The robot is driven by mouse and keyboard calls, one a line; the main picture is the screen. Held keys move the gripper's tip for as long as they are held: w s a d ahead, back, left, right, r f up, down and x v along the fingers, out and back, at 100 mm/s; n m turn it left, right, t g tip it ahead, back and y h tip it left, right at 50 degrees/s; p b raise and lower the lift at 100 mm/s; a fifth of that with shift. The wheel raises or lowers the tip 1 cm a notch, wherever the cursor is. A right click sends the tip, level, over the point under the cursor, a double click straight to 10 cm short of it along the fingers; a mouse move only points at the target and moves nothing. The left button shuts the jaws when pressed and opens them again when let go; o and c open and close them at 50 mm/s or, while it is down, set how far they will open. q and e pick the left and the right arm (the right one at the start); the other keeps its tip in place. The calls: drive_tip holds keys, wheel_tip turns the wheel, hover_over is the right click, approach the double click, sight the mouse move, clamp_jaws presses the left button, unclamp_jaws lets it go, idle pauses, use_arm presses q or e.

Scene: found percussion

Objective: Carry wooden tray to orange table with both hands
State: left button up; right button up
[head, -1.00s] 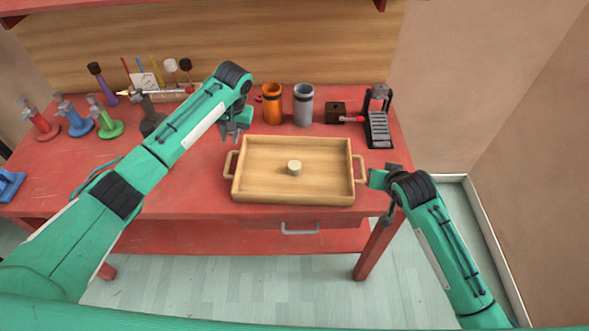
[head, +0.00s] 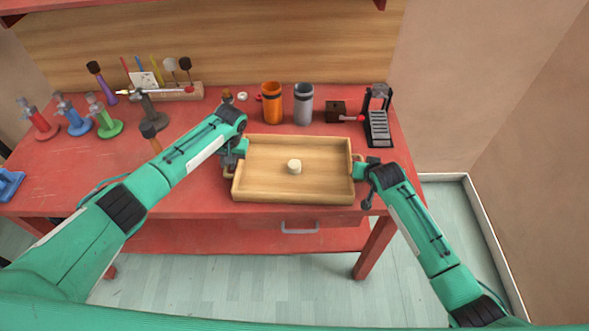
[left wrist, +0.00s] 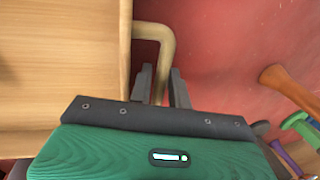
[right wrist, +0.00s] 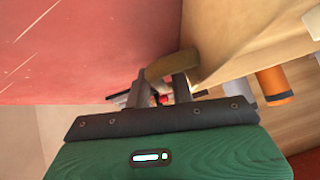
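The wooden tray (head: 243,193) lies flat on the red workbench, with a small pale round block (head: 294,167) in it. My left gripper (head: 234,158) is at the tray's left handle. In the left wrist view, its fingers (left wrist: 161,80) stand apart on either side of the curved handle (left wrist: 154,32). My right gripper (head: 361,165) is at the right handle. In the right wrist view, its fingers (right wrist: 160,82) are apart and the handle (right wrist: 172,65) crosses at their tips. No orange table shows in these views.
Behind the tray on the workbench (head: 190,192) stand an orange cup (head: 271,103), a grey cup (head: 303,104), a dark box (head: 336,112) and a black stand (head: 378,118). Several coloured clamps and tools fill the left side. Floor (head: 215,280) is clear in front.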

use_arm(q)
drive_tip(key=shift+f, duration=0.15)
use_arm(e)
drive_tip(key=shift+w+f, duration=0.1)
drive_tip(key=shift+f, duration=0.05)
use_arm(q)
clamp_jaws()
use_arm(e)
clamp_jaws()
use_arm(q)
drive_tip(key=shift+r, duration=0.2)
use_arm(e)
drive_tip(key=shift+r, duration=0.2)
